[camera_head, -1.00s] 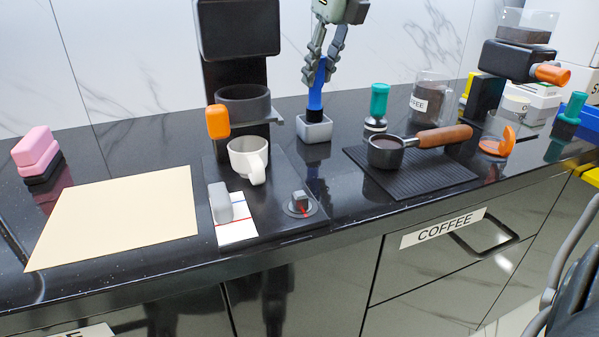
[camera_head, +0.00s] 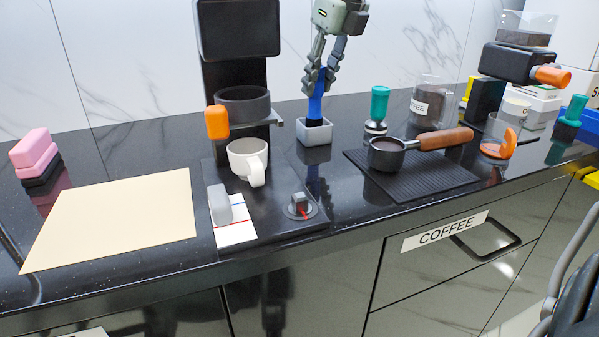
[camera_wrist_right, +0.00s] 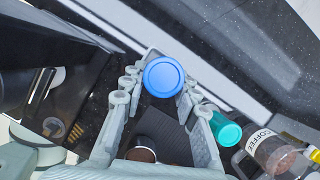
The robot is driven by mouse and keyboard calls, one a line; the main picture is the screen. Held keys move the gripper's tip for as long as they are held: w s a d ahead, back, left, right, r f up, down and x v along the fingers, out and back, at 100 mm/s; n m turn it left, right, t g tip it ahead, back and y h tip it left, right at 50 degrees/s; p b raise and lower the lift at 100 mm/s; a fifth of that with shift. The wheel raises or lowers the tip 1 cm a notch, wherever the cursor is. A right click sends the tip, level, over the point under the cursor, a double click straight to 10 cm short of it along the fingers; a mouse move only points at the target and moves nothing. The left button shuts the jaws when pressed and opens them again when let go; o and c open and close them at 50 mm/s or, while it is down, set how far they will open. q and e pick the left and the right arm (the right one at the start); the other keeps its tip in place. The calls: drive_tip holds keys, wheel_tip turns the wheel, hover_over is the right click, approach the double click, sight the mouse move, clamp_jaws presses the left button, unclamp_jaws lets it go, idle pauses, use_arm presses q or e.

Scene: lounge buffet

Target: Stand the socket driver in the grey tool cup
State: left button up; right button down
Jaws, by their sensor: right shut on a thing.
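The socket driver (camera_head: 315,105) has a blue handle and a black lower end. It stands about upright, with its black end inside the opening of the grey tool cup (camera_head: 315,139). Whether it touches the cup's floor is hidden. My right gripper (camera_head: 321,82) is shut on the upper part of the blue handle, above the cup. In the right wrist view the round blue top of the driver (camera_wrist_right: 163,77) sits between the two fingers (camera_wrist_right: 160,88). My left gripper is in neither view.
A coffee machine with an orange knob (camera_head: 217,121) and a white cup (camera_head: 248,160) stands left of the tool cup. A teal-handled tamper (camera_head: 379,105) and a portafilter (camera_head: 386,153) on a black mat (camera_head: 425,187) are to the right. A beige sheet (camera_head: 115,215) lies at the left.

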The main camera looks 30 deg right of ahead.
drive_tip(key=shift+f+b, duration=0.55)
drive_tip(key=shift+f, duration=0.35)
drive_tip(key=c, duration=1.1)
unclamp_jaws()
drive_tip(key=shift+o, duration=0.2)
drive_tip(key=v, duration=1.2)
